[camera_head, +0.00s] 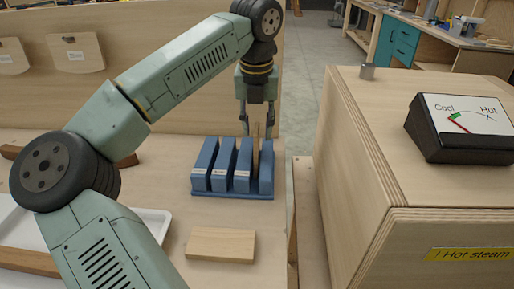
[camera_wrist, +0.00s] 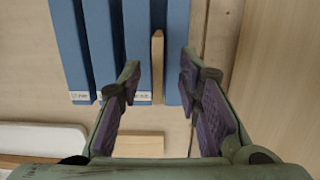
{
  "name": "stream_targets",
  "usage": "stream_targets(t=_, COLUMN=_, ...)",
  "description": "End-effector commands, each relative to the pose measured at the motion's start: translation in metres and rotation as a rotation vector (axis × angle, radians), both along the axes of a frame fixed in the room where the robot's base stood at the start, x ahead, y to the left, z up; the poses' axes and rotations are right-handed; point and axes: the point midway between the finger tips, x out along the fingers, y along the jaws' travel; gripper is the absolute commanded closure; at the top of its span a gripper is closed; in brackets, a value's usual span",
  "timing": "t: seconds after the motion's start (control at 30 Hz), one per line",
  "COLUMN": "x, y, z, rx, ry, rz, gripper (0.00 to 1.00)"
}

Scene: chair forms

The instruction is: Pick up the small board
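A small thin board (camera_head: 255,158) of light wood stands on edge in a slot of the blue rack (camera_head: 232,195), between the two rightmost blue blocks. In the wrist view the board (camera_wrist: 157,60) shows as a narrow upright strip between my fingers. My gripper (camera_head: 257,128) points down over the rack and is open. In the wrist view the gripper (camera_wrist: 160,75) has a finger on each side of the board, with gaps visible. I cannot tell how far the fingertips are above it.
A flat wooden block (camera_head: 221,245) lies on the table in front of the rack. A white tray (camera_head: 25,225) is at the left, partly behind my arm. A large wooden box (camera_head: 350,190) with a Cool/Hot gauge (camera_head: 462,128) on top stands close on the right.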

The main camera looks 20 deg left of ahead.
Motion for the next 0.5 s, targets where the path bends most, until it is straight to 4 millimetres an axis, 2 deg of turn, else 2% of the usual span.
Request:
stream_targets(t=0.17, x=0.001, y=0.001, z=-0.014, rx=-0.003, ry=0.0, rz=-0.001, gripper=0.68)
stream_targets(t=0.4, x=0.006, y=0.004, z=-0.048, rx=-0.002, ry=0.0, rz=0.0, gripper=0.68)
stream_targets(t=0.5, x=0.007, y=0.005, z=-0.053, rx=0.0, ry=-0.002, rz=0.0, gripper=0.68)
